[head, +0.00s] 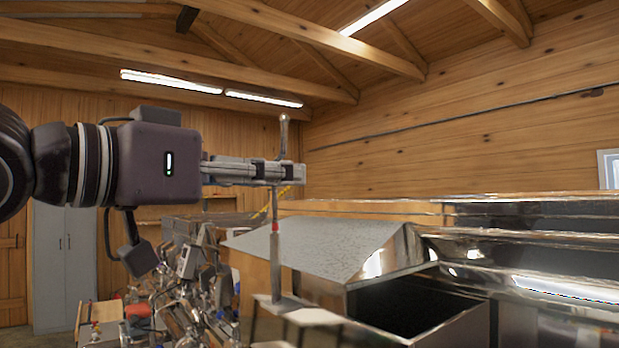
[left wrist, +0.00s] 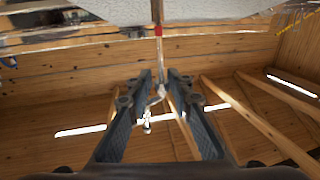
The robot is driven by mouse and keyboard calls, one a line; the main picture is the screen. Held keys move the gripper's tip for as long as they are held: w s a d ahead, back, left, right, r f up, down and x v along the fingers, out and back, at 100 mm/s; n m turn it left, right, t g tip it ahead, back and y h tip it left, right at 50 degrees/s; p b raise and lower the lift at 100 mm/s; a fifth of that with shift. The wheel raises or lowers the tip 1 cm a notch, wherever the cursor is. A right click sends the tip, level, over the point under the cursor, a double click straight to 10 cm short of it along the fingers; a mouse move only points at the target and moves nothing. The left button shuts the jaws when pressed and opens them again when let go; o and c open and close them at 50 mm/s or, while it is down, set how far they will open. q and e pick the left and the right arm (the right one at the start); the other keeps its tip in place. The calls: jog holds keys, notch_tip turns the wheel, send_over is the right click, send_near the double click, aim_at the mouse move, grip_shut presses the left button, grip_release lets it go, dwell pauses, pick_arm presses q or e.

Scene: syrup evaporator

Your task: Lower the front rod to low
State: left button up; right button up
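The front rod (head: 275,245) is a thin upright metal rod with a red band, rising from a metal ledge beside the pan. It also shows in the left wrist view (left wrist: 157,50), where the picture is upside down. My left gripper (head: 286,172) is level with the upper part of the rod, above the red band. The rod's bent top rises above the fingers. In the left wrist view the fingers (left wrist: 158,80) are apart, with the rod between them and gaps showing on both sides. My right gripper is not in view.
A sloped grey metal cover (head: 315,245) and an open dark metal box (head: 420,303) stand right of the rod. Shiny metal pans (head: 540,250) fill the right side. Cluttered metal items (head: 190,275) lie below left. The air above is open.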

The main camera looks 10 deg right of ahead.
pick_arm(q)
jog(key=shift+s+a, duration=0.1)
jog(key=shift+s, duration=0.15)
jog(key=v, duration=1.2)
jog(key=shift+s+a+r, duration=0.15)
jog(key=shift+s+a, duration=0.05)
jog(key=shift+s, duration=0.05)
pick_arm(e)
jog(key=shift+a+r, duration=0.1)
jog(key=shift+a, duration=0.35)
pick_arm(q)
jog(key=shift+d, duration=0.1)
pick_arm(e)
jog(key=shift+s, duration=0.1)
